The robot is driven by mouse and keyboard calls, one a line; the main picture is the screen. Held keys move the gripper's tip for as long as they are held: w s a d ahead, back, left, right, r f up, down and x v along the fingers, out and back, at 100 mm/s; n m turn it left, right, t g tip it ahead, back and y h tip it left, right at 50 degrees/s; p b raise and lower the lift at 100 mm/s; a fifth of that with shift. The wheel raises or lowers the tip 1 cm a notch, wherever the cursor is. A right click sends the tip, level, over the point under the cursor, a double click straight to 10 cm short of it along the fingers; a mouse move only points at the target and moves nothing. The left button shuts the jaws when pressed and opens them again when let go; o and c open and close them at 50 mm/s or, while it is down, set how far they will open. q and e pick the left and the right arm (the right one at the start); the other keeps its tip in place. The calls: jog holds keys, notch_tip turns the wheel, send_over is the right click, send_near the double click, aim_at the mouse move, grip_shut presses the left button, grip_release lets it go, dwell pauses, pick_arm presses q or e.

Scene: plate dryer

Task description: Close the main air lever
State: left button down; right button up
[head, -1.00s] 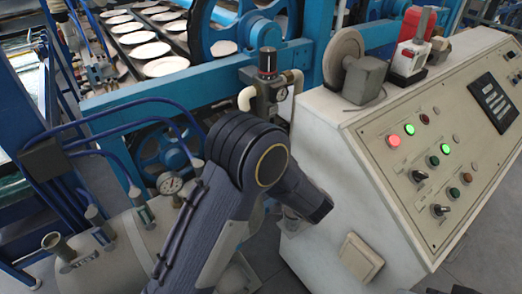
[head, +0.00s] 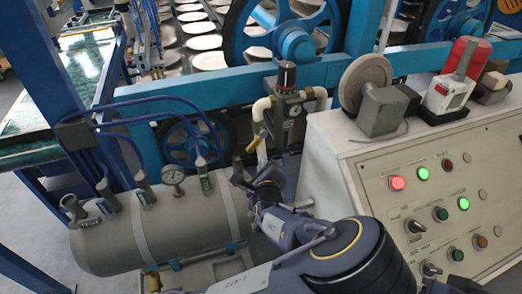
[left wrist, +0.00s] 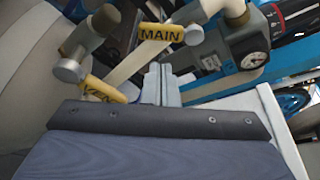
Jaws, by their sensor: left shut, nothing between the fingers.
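The main air lever (left wrist: 160,32) is a yellow handle lettered MAIN at the top of the left wrist view. In the head view a small yellow handle (head: 254,143) shows on the white pipe beside the air regulator (head: 287,105). A second yellow handle (left wrist: 103,90), its lettering partly readable, sits lower left in the wrist view. My left gripper (left wrist: 161,82) is shut and empty, its fingers just below the MAIN lever in that picture; I cannot tell whether they touch. In the head view the left gripper (head: 240,180) is by the tank's right end. My right gripper is out of view.
A grey tank (head: 105,245) with a gauge (head: 172,177) and blue hoses lies at left. A control console (head: 360,165) with lit buttons stands at right. A blue machine frame (head: 150,90) runs behind. The regulator's dial (left wrist: 252,61) is close to the right of the fingers.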

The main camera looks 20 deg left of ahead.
aim_at(257, 141)
pick_arm(q)
jog(key=p+x, duration=0.1)
jog(key=x, duration=0.5)
jog(key=shift+w+f, duration=0.1)
jog(key=shift+w, duration=0.3)
